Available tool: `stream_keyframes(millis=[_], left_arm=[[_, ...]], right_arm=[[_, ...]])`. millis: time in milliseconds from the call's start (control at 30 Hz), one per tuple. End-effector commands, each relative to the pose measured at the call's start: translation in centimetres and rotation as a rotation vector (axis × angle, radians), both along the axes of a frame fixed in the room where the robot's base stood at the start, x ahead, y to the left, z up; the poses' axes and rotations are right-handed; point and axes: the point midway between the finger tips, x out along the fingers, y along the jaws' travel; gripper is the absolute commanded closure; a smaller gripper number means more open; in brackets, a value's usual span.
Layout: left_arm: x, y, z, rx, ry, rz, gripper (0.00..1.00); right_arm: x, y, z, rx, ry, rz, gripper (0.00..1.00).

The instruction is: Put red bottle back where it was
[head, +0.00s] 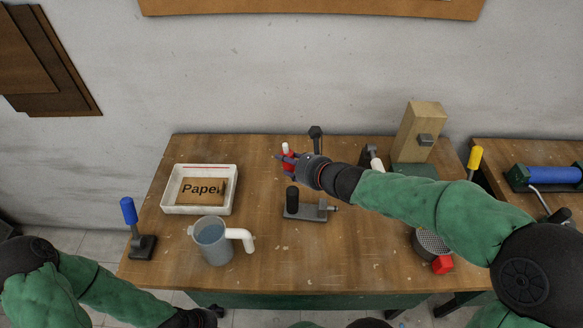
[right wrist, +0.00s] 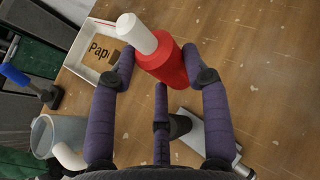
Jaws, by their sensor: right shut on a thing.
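The red bottle (right wrist: 168,64) has a white cap and is held between the purple fingers of my right gripper (right wrist: 160,75). In the head view the red bottle (head: 289,161) shows its white cap upward, with my right gripper (head: 287,163) shut around it from the right. It is over the rear middle of the wooden table (head: 270,245); I cannot tell whether its base touches the tabletop. My left arm comes in at the lower left of the head view, below the table's front edge, and its gripper (head: 212,314) is only partly visible, its fingers unclear.
A white tray (head: 169,209) labelled Paper and a grey jug (head: 213,251) stand on the left. A blue-handled tool (head: 129,212) is at the left edge. A metal fixture (head: 308,211) lies mid-table. A wooden block stand (head: 418,130) is at the back right. The front middle is clear.

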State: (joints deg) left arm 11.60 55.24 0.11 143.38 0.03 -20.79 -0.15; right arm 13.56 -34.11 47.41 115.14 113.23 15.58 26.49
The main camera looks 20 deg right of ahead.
Motion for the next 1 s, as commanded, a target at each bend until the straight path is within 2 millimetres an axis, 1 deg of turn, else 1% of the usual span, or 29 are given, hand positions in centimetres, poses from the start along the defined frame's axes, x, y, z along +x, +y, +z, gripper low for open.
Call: stream_keyframes(millis=[33,100,267,367,467,867,900,1000], left_arm=[[-0.1,0.0,-1.0,0.000,0.002,-0.001,0.24],[-0.1,0.0,-1.5,-0.001,0.003,-0.001,0.24],[-0.1,0.0,-2.2,-0.001,0.003,-0.001,0.24],[-0.1,0.0,-2.4,0.000,0.002,-0.001,0.24],[-0.1,0.0,-2.9,0.000,0.002,-0.001,0.24],[-0.1,0.0,-4.9,0.000,0.001,0.000,0.24],[-0.1,0.0,-5.0,0.000,0.001,0.000,0.24],[-0.1,0.0,-6.0,0.000,0.001,0.000,0.24]], right_arm=[[-0.7,-0.8,-0.3,0.024,-0.010,-0.023,0.85],[-1.5,-1.5,-0.1,0.054,-0.022,-0.045,0.85],[-2.6,-2.3,0.2,0.102,-0.040,-0.076,0.85],[-2.7,-2.5,0.2,0.114,-0.043,-0.084,0.85],[-1.8,-2.8,-0.4,0.118,-0.043,-0.083,0.85],[5.4,-4.8,-3.7,0.118,-0.043,-0.083,0.85],[6.0,-5.0,-4.1,0.117,-0.043,-0.083,0.85],[7.3,-5.4,-6.2,0.118,-0.041,-0.084,0.85]])
